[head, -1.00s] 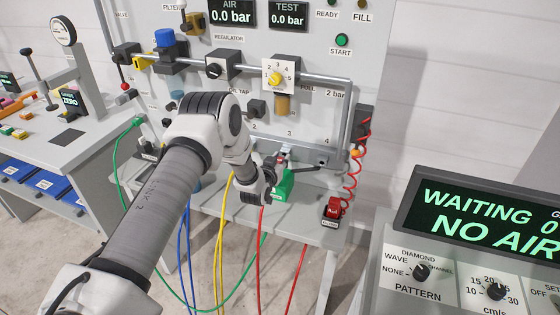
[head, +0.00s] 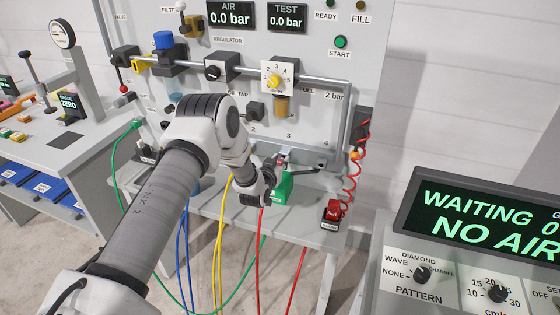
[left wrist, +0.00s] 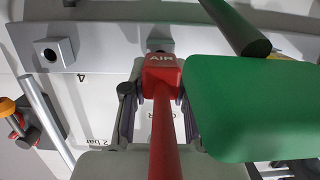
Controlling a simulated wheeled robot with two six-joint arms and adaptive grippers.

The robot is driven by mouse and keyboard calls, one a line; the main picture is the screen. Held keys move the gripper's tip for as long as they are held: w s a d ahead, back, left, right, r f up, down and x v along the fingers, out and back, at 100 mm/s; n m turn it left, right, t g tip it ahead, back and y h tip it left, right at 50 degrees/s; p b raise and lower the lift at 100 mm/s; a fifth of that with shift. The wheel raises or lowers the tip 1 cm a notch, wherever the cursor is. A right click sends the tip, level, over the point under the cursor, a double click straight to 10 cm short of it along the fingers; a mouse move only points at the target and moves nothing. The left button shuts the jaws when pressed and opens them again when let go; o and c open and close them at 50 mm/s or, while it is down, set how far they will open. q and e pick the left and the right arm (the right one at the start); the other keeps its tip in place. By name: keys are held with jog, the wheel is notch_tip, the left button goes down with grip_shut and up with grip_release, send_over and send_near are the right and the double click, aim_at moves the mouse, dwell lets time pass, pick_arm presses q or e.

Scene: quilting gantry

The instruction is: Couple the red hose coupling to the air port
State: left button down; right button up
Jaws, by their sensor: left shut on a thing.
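The red hose coupling (left wrist: 162,70), marked AIR, is between the fingers of my left gripper (left wrist: 158,108) in the left wrist view. My gripper is shut on it, and its red hose (left wrist: 166,140) runs toward the camera. A dark port (left wrist: 160,45) on the grey rail is just beyond the coupling's end; I cannot tell whether they touch. In the head view my left gripper (head: 272,178) is at the bench's rear, low in front of the panel, and the red hose (head: 260,222) hangs below. The coupling is mostly hidden there.
A green block (left wrist: 250,105) is close beside the coupling; it also shows in the head view (head: 284,187). A square port block (left wrist: 52,54) is left on the rail. The air display (head: 231,14) reads 0.0 bar.

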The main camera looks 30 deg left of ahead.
jog(key=shift+f+b, duration=0.75)
dwell(1.7)
jog(key=shift+r, duration=0.1)
jog(key=shift+f+b, duration=0.6)
jog(key=shift+f, duration=0.1)
dwell(2.0)
jog(key=shift+r, duration=0.1)
jog(key=shift+f+b, duration=0.45)
jog(key=shift+f, duration=0.1)
dwell(1.8)
dwell(0.3)
